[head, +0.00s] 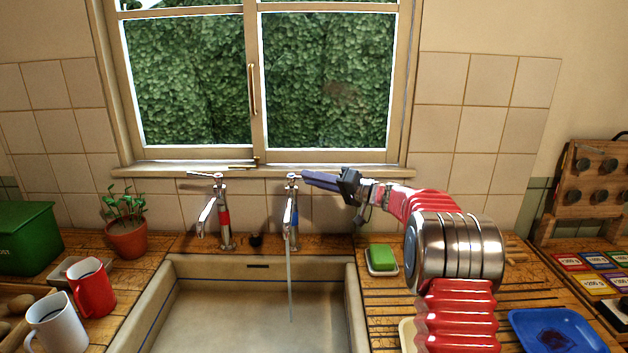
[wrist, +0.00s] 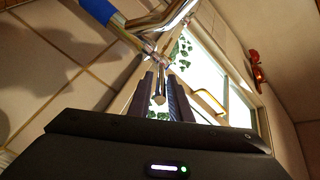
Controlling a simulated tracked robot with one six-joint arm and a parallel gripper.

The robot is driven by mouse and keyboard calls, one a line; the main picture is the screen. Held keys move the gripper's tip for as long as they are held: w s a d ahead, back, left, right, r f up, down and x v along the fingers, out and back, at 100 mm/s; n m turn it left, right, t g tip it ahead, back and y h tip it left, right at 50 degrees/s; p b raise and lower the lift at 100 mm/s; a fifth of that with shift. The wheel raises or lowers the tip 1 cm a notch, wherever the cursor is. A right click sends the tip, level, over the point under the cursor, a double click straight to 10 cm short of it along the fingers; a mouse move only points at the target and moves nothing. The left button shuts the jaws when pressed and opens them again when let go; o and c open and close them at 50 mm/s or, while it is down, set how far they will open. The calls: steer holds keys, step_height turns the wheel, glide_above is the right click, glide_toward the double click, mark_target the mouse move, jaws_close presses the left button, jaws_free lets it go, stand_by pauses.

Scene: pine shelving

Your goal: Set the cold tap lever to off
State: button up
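The cold tap (head: 293,213), chrome with a blue band, stands behind the sink's right half. A stream of water (head: 290,285) runs from its spout into the sink. My gripper (head: 308,179) reaches in from the right, fingertips by the tap's top. In the wrist view, the tap's blue band (wrist: 97,10) shows at upper left. The thin cold tap lever (wrist: 158,98) runs between the two dark fingers of my gripper (wrist: 160,88), with a narrow gap at its sides. I cannot tell whether either finger touches it. In the head view the fingers largely hide the lever.
The hot tap (head: 224,214), with a red band, stands to the left, its lever pointing left. The window sill (head: 270,170) runs close behind the taps. A green soap bar (head: 382,257) lies right of the sink. A potted plant (head: 126,236) and mugs stand at left.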

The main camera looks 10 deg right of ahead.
jaws_close()
